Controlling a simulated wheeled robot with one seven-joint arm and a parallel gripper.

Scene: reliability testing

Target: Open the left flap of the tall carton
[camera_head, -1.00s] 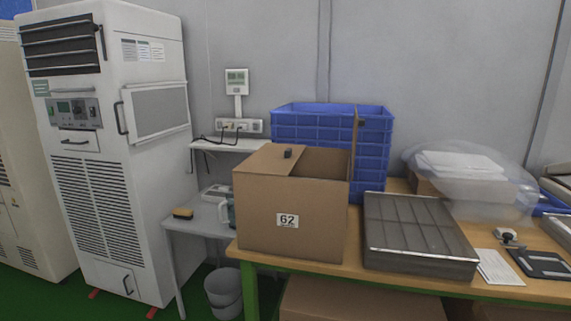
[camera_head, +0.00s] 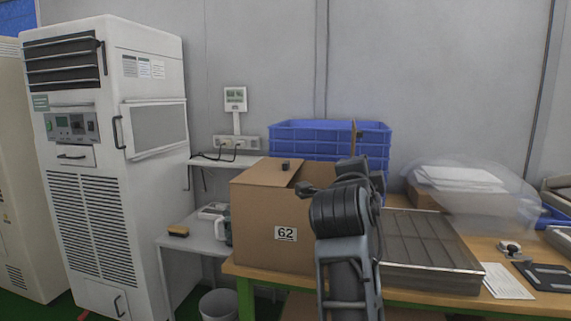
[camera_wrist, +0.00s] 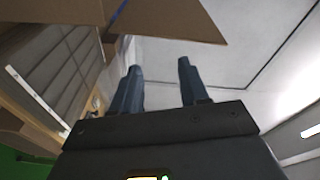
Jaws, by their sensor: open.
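The tall carton (camera_head: 262,215) stands on the table, with a "62" label on its front. Another flap (camera_head: 353,136) stands upright at the right. My arm covers the carton's right front, and my gripper is hard to make out in the head view. In the wrist view my gripper (camera_wrist: 158,76) is open and empty, its two fingers apart. A brown cardboard piece (camera_wrist: 175,20), seemingly a carton flap, is ahead of them, apart from the fingers.
A blue crate stack (camera_head: 325,136) stands behind the carton. A grey metal tray (camera_head: 430,250) lies to its right, with a plastic-wrapped bundle (camera_head: 465,185) farther back. A white cabinet (camera_head: 105,170) stands at left, beside a low side table (camera_head: 190,238).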

